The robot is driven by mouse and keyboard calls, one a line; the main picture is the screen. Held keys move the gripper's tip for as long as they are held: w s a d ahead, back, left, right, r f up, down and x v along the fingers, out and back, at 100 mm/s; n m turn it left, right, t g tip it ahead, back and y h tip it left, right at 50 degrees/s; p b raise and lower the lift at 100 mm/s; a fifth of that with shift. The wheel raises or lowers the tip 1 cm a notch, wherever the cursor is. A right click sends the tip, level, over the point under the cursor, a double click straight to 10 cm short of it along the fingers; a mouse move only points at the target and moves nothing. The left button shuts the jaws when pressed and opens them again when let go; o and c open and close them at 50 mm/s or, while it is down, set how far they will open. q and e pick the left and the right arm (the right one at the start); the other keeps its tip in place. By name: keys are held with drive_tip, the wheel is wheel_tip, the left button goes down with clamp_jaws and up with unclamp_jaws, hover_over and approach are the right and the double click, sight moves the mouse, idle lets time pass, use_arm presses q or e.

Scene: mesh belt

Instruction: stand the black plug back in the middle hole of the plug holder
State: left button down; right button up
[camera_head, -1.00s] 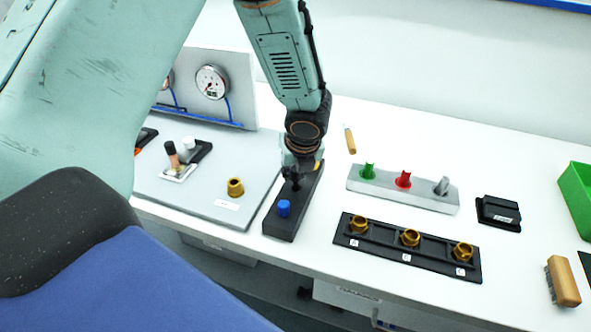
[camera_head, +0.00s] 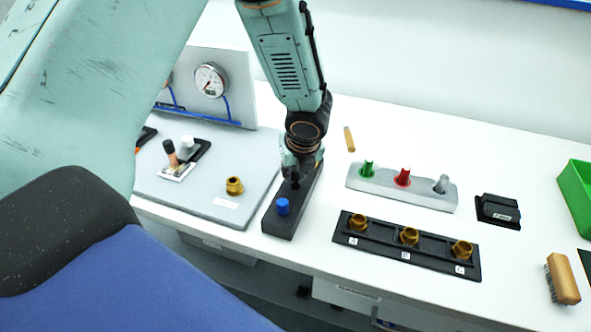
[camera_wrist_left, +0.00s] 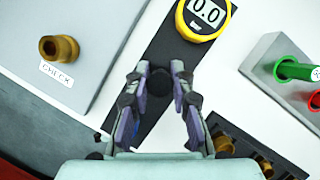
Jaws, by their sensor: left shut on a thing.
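The plug holder is a long black bar (camera_head: 283,226) with a blue plug (camera_head: 283,206) upright at its near end. The bar also shows in the left wrist view (camera_wrist_left: 175,43), with a yellow digital gauge (camera_wrist_left: 203,14) reading 0.0 at its far end. My left gripper (camera_head: 296,180) points down over the middle of the bar. In the left wrist view its two fingers (camera_wrist_left: 159,82) are shut on the black plug (camera_wrist_left: 158,81), whose round dark top shows between them. Whether the plug is seated in the middle hole is hidden.
Left of the bar is a grey board with a brass fitting (camera_head: 234,186) and a pressure gauge (camera_head: 209,80) behind. To the right are a grey rack (camera_head: 425,196) with green, red and grey pieces, and a black tray (camera_head: 384,244) with three brass fittings.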

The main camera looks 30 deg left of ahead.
use_arm(q)
drive_tip(key=shift+f+b, duration=0.7)
drive_tip(key=shift+f, duration=0.15)
drive_tip(key=c, duration=1.1)
unclamp_jaws()
drive_tip(key=v, duration=1.2)
drive_tip(key=shift+a, duration=0.1)
drive_tip(key=shift+s+f, duration=0.1)
drive_tip(key=shift+s, duration=0.05)
